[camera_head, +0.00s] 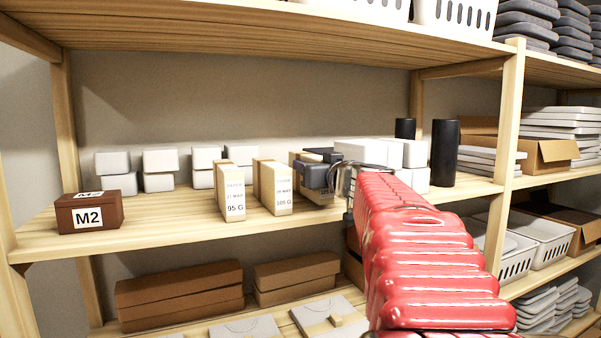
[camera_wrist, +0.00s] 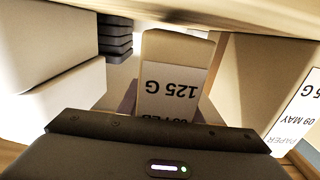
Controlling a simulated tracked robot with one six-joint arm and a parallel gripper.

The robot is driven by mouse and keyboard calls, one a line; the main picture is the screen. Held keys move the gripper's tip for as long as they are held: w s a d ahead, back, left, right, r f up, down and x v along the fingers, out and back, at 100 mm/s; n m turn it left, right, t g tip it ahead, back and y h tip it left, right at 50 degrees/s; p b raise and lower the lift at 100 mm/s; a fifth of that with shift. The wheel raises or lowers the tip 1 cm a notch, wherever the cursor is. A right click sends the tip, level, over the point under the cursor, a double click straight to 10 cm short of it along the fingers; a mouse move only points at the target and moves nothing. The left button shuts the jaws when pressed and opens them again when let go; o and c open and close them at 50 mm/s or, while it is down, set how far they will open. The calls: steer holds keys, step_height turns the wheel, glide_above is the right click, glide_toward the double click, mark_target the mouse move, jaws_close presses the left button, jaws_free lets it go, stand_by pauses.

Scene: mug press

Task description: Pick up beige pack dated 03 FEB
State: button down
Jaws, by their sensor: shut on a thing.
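The beige pack (camera_wrist: 178,45) has a white label reading 125 G in the wrist view. A partly covered date line under it appears to end in FEB; the rest is hidden by my gripper. My dark gripper (camera_head: 318,173) is at the middle shelf in the head view, shut on this pack, with a finger on each side. In the head view my gripper covers most of the pack (camera_head: 322,199). I cannot tell whether the pack is clear of the shelf.
Beige packs marked 105 G (camera_head: 283,190) and 95 G (camera_head: 234,194) stand to the left. White boxes (camera_head: 400,152) and a black cylinder (camera_head: 444,153) stand to the right. A brown M2 box (camera_head: 89,212) sits at the far left. The upper shelf (camera_head: 250,30) is overhead.

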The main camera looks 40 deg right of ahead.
step_height(320, 180, up, 9)
steer(key=shift+f, duration=0.1)
stand_by(0.4)
steer(key=shift+s, duration=0.1)
stand_by(0.5)
